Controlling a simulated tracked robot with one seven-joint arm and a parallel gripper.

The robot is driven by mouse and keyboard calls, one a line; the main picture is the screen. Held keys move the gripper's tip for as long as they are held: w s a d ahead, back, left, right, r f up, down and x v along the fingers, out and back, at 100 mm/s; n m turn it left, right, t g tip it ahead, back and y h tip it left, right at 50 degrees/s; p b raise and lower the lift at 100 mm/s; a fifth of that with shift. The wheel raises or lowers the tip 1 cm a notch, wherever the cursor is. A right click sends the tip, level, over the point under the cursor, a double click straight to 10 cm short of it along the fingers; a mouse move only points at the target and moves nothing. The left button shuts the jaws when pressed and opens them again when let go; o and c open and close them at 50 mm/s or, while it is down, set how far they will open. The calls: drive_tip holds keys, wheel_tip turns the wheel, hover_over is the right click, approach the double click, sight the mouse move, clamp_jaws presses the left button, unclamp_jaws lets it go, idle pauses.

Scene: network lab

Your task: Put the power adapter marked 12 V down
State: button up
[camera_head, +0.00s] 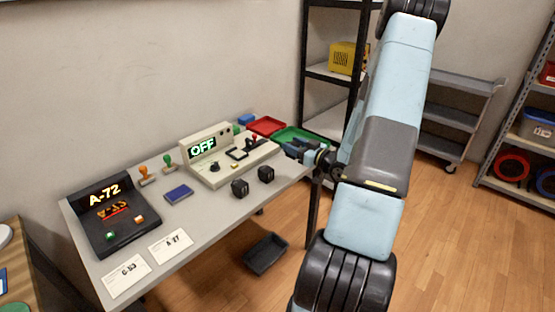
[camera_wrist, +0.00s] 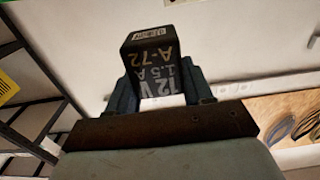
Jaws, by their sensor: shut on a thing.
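My gripper (camera_wrist: 160,92) is shut on a black power adapter (camera_wrist: 152,62). In the head view my gripper (camera_head: 298,149) is near the right end of the grey table (camera_head: 215,208), by the green tray. The held adapter is hard to make out there. Two other black adapters stand on the table, one (camera_head: 240,187) left of the other (camera_head: 266,174); their markings are not readable.
A device with an OFF display (camera_head: 203,147) stands mid-table. A black A-72 display unit (camera_head: 107,228), two cards (camera_head: 128,276), stamps (camera_head: 168,161) and a blue pad (camera_head: 179,193) are left. Red (camera_head: 267,125) and green (camera_head: 290,135) trays lie behind. A black bin (camera_head: 265,254) is on the floor.

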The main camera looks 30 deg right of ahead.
drive_tip(key=w+f, duration=0.6)
drive_tip(key=w, duration=0.1)
drive_tip(key=shift+w+a+f, duration=0.1)
drive_tip(key=shift+w+f, duration=0.6)
drive_tip(key=shift+f, duration=1.55)
drive_tip(key=shift+s, duration=0.1)
drive_tip(key=o, duration=1.1)
drive_tip(key=shift+f, duration=0.1)
drive_tip(key=shift+o, duration=0.2)
